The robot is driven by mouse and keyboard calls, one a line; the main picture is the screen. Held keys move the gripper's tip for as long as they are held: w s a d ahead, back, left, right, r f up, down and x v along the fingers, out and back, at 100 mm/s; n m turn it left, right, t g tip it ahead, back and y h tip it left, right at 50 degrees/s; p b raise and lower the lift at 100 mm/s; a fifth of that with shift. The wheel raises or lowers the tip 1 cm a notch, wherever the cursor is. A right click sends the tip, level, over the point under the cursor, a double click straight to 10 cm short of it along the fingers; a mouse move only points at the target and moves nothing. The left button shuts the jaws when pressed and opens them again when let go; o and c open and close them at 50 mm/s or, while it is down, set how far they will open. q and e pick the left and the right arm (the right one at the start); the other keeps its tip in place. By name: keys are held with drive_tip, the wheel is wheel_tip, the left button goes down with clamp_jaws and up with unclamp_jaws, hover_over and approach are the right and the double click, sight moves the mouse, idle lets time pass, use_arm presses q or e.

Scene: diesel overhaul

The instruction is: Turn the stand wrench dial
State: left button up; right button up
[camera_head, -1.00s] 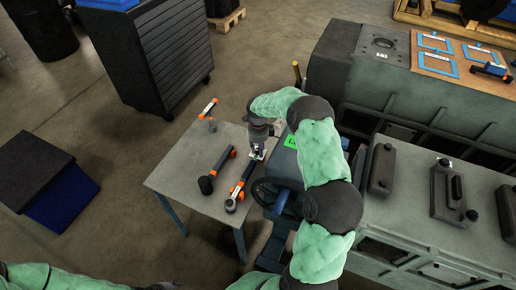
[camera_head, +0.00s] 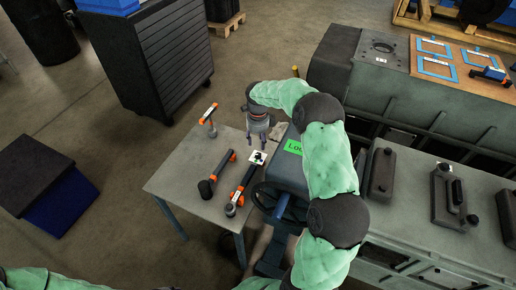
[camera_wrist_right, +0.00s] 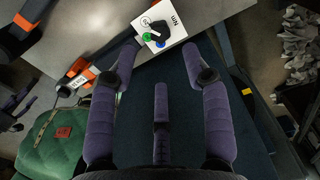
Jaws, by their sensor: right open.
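The stand wrench dial (camera_head: 258,157) is a black knob on a small white plate at the right edge of the grey table. In the right wrist view the dial (camera_wrist_right: 159,28) sits on the white plate marked "Nm", with a green and a blue spot beside it. My right gripper (camera_head: 257,139) is open and empty, just behind and above the plate, apart from the knob. My left gripper is out of view; only part of the left arm shows at bottom left.
Dark wrenches with orange bands (camera_head: 242,186) lie on the grey table (camera_head: 178,181), left of the dial. Another orange-ended tool (camera_head: 209,114) stands at its back corner. A machine with a green label (camera_head: 293,147) and a handwheel (camera_head: 268,203) is close on the right.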

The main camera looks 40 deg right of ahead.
drive_tip(key=shift+r, duration=2.05)
